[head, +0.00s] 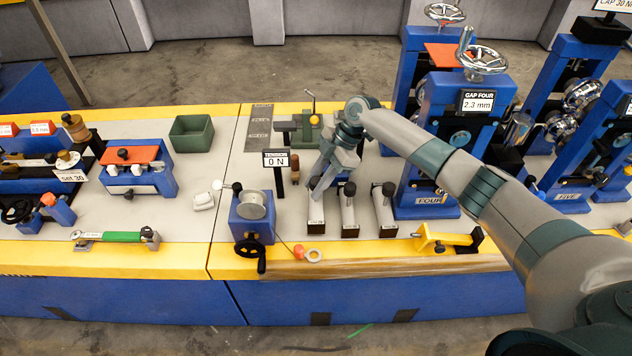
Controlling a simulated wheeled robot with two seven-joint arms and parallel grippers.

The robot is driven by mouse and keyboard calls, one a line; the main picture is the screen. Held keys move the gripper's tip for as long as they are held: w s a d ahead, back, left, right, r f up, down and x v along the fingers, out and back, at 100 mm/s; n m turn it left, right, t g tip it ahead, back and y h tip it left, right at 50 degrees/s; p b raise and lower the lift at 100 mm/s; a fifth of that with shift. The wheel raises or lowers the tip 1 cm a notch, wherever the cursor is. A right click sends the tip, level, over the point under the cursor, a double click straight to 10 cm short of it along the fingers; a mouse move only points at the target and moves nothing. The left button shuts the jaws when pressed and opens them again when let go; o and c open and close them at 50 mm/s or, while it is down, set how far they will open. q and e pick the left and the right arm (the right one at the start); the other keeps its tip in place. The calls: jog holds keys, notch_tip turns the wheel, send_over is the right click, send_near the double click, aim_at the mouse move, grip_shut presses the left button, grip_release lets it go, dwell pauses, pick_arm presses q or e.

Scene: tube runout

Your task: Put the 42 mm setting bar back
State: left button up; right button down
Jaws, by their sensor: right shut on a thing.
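Three grey setting bars with dark labelled feet stand in a row on the grey bench top: a left bar (316,213), a middle bar (348,213) and a right bar (383,211). The middle and right bars show black knobs on top. The labels are too small to read. My right gripper (321,184) comes down over the left bar and is shut on its top, hiding its knob. That bar looks upright, its foot about level with the others; I cannot tell whether it touches the bench. My left gripper is out of view.
Left of the bars are a tension sign (276,158) and a blue winch block (252,215). The blue gap-four stand (430,180) rises to the right. A yellow gauge frame (446,240) lies near the front edge. A green bin (192,133) stands farther left.

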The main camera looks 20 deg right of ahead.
jog(key=shift+f, duration=0.2)
dwell(0.4)
jog(key=shift+f+b, duration=0.8)
jog(key=shift+f, duration=0.15)
jog(key=c, duration=1.4)
grip_release()
jog(key=shift+o, duration=0.2)
jog(key=shift+r, duration=0.1)
